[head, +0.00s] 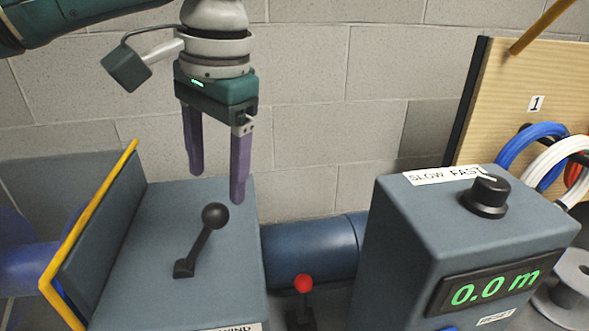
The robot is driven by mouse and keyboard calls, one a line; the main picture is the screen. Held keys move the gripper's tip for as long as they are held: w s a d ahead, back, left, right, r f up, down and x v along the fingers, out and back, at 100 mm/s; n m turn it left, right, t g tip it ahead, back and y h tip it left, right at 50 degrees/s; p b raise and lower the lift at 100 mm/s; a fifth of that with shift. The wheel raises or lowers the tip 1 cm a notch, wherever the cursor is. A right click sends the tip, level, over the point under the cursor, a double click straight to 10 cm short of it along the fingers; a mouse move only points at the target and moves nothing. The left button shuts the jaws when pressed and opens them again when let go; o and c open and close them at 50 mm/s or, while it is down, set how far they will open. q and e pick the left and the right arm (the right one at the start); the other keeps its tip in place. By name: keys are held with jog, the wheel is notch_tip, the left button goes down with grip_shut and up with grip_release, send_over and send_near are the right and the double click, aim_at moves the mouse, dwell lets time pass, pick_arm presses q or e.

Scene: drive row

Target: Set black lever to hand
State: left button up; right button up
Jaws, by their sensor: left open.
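The black lever (203,239) stands on top of a grey-blue box (130,274) at the left. Its round black knob tilts up and to the right of its slotted base. My left gripper (215,188) hangs above and behind the knob, fingers pointing down. Its two purple fingers are apart with nothing between them. They appear clear of the lever. No "hand" marking can be read. My right gripper is not in view.
A red-knobbed lever (304,284) stands in front of a dark blue cylinder (315,249). A control box (400,240) at the right has a black dial (487,195) and a display reading 0.0 m (492,288). A yellow-edged panel (95,225) rises at the left. Cable coils (530,150) hang at the right.

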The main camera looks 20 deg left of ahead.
aim_at(218, 205)
pick_arm(q)
jog(key=f, duration=0.2)
jog(key=a+f, duration=0.1)
jog(key=f, duration=0.4)
jog(key=shift+w+a+f+p, duration=0.1)
jog(key=shift+a+f+p, duration=0.05)
jog(key=shift+f+p, duration=0.2)
jog(key=shift+r, duration=0.1)
grip_shut()
dwell(0.9)
